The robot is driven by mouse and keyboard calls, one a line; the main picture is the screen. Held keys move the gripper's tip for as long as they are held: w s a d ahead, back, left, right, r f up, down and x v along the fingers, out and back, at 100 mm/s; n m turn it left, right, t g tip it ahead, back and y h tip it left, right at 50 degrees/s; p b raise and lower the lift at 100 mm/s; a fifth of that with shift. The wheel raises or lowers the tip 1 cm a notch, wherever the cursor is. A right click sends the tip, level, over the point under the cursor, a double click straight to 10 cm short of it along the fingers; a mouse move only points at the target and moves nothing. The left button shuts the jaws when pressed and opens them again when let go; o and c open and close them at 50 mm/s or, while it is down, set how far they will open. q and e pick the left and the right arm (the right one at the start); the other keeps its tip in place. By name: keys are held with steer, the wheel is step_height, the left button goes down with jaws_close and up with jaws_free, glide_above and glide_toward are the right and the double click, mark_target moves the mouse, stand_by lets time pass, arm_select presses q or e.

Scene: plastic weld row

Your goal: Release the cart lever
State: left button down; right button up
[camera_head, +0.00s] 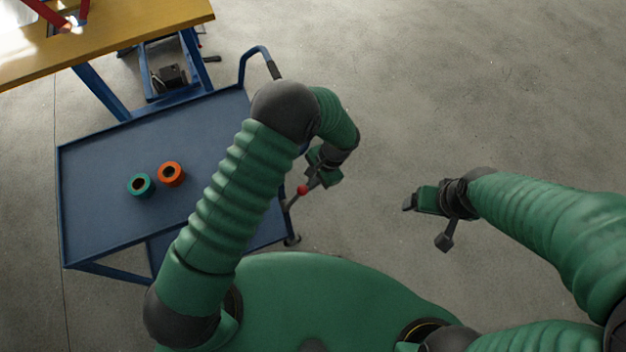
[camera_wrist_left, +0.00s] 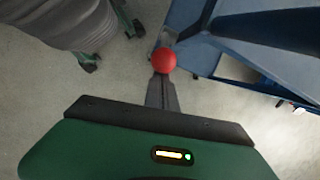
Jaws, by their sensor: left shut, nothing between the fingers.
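The blue cart (camera_head: 100,225) stands at the left in the head view, and part of it shows at the upper right of the left wrist view (camera_wrist_left: 240,48). Its lever has a round red knob (camera_head: 302,190) on a dark rod at the cart's right side. My left gripper (camera_head: 309,182) is shut and empty, close by the knob. In the left wrist view the red knob (camera_wrist_left: 164,60) appears just past the tips of the shut fingers (camera_wrist_left: 161,80); I cannot tell whether they touch. My right gripper (camera_head: 409,202) hangs over the floor, well right of the cart; its opening is unclear.
A green roll (camera_head: 141,194) and an orange roll (camera_head: 171,164) stand on the cart's top. The cart's blue push handle (camera_head: 242,69) rises at its far right corner. A yellow-topped table (camera_head: 130,32) stands behind the cart. The floor on the right is clear.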

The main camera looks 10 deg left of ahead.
arm_select(q)
steer(key=shift+s+a+r+p, duration=0.4)
steer(key=shift+a+r, duration=0.05)
steer(key=shift+r, duration=0.15)
steer(key=shift+a, duration=0.15)
